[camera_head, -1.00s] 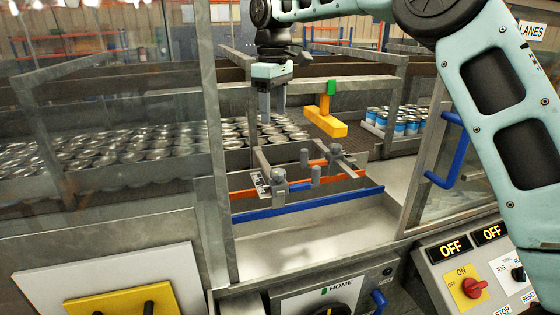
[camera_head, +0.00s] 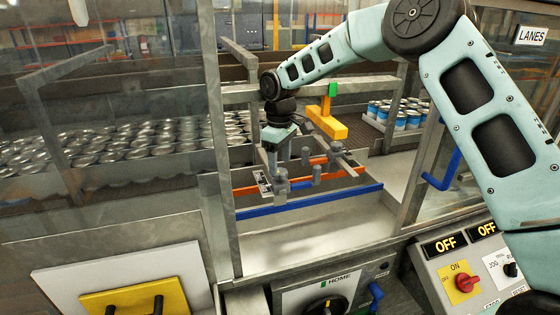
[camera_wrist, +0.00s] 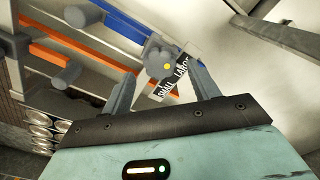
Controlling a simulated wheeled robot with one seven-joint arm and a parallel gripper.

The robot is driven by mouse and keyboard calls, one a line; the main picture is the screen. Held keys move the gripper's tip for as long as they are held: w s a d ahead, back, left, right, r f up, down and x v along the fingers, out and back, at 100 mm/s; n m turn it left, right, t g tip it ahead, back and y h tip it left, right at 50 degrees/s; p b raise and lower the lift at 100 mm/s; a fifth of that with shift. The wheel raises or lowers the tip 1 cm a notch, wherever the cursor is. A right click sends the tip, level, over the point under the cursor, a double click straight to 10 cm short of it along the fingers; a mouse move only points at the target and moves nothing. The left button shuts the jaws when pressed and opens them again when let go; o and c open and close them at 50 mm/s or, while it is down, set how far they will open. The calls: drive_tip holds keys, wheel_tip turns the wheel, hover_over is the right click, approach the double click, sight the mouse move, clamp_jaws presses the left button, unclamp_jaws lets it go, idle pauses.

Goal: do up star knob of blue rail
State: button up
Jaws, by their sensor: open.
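The blue rail (camera_head: 335,199) runs across the front of the guarded opening in the head view. Its grey star knob (camera_head: 281,182) stands at the rail's left part, beside a small scale plate (camera_head: 263,183). In the wrist view the star knob (camera_wrist: 158,60) has a yellow dot on top. The plate (camera_wrist: 172,88) reads SMALL and LARGE, and the blue rail (camera_wrist: 120,16) runs behind the knob. My gripper (camera_head: 277,160) is open just above the knob. In the wrist view the fingers of my gripper (camera_wrist: 162,74) lie on either side of it; contact cannot be told.
An orange rail (camera_head: 246,189) with grey posts lies behind the blue one. A yellow block (camera_head: 328,124) on a bracket hangs behind right. Metal cans (camera_head: 140,145) fill the left conveyor; blue cans (camera_head: 400,118) stand right. Frame posts (camera_head: 217,150) bound the opening.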

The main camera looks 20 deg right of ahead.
drive_tip(key=shift+f, duration=1.25)
drive_tip(key=c, duration=1)
